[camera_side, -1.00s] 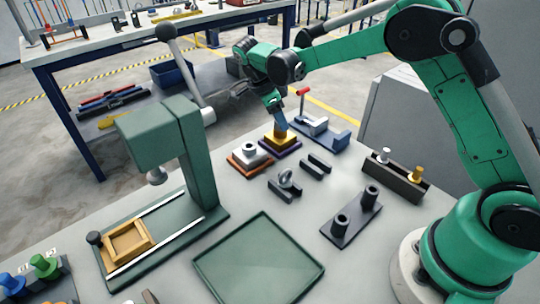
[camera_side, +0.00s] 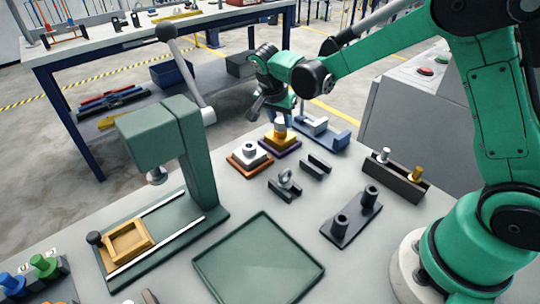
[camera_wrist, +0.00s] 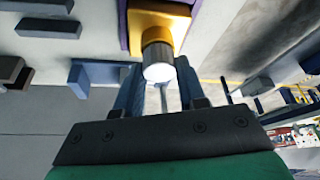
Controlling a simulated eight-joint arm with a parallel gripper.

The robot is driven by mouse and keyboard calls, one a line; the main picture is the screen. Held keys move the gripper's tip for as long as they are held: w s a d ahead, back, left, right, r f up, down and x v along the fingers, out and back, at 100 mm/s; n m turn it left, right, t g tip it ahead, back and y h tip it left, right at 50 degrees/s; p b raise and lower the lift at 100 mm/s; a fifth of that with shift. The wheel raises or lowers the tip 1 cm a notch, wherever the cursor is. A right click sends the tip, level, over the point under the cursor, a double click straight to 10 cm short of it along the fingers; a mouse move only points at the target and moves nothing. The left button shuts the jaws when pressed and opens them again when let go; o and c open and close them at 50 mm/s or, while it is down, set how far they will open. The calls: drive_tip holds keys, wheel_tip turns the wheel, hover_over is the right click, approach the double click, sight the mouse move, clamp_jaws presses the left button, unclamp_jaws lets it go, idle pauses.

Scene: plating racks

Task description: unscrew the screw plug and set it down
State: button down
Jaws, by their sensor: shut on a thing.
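The silver screw plug (camera_side: 281,123) stands upright on the yellow block (camera_side: 277,138), which rests on a purple base at the back of the table. In the wrist view, the plug (camera_wrist: 158,62) shows as a round silver cylinder against the yellow block (camera_wrist: 177,22). My gripper (camera_wrist: 158,83) is shut on the plug, with a blue-grey finger on each side of it. In the side view, my gripper (camera_side: 280,117) is at the plug's top and hides part of it. I cannot tell how deep the plug sits in the block.
A white stepped block (camera_side: 250,154) on an orange base stands just left. A blue fixture (camera_side: 328,135) is close behind at the right. A green tray (camera_side: 258,262) lies empty in front. A dark rack (camera_side: 394,177) holds a silver and a yellow plug.

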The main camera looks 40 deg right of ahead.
drive_tip(key=n+t, duration=0.1)
drive_tip(key=n, duration=0.1)
drive_tip(key=n+y, duration=0.1)
drive_tip(key=n, duration=0.2)
drive_tip(key=shift+s+d+t, duration=0.1)
drive_tip(key=shift+t, duration=0.3)
drive_tip(key=n+y, duration=0.1)
drive_tip(key=n, duration=0.3)
drive_tip(key=shift+t, duration=0.4)
drive_tip(key=n+y, duration=0.2)
drive_tip(key=n, duration=0.2)
drive_tip(key=shift+d+n, duration=0.1)
drive_tip(key=shift+n, duration=0.3)
drive_tip(key=n+y, duration=0.2)
drive_tip(key=n, duration=0.2)
drive_tip(key=shift+r+n, duration=0.1)
drive_tip(key=shift+n, duration=0.2)
drive_tip(key=shift+c, duration=2.1)
unclamp_jaws()
